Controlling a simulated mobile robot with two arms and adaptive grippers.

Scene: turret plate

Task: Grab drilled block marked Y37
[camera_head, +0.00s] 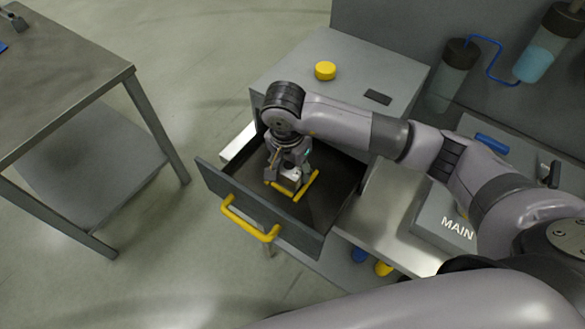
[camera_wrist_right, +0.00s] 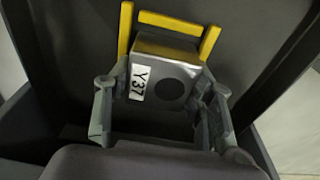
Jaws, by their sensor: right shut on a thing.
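The drilled block (camera_wrist_right: 168,72) is grey metal with a dark round hole and a white label reading Y37, clear in the right wrist view. My right gripper (camera_wrist_right: 165,88) is shut on it, with one grey finger against each side. In the head view the right gripper (camera_head: 287,176) points down into an open drawer (camera_head: 330,196), and the block (camera_head: 291,175) shows only in part between the fingers. Yellow bars (camera_head: 307,187) lie beside and beyond the block; whether the block touches them or the drawer floor I cannot tell. My left gripper is not in view.
The drawer front with its yellow handle (camera_head: 250,224) and the side walls surround the right gripper closely. A yellow round knob (camera_head: 325,70) sits on the cabinet top (camera_head: 370,75). A box marked MAIN (camera_head: 445,220) stands at right. A grey table (camera_head: 60,75) stands at left across open floor.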

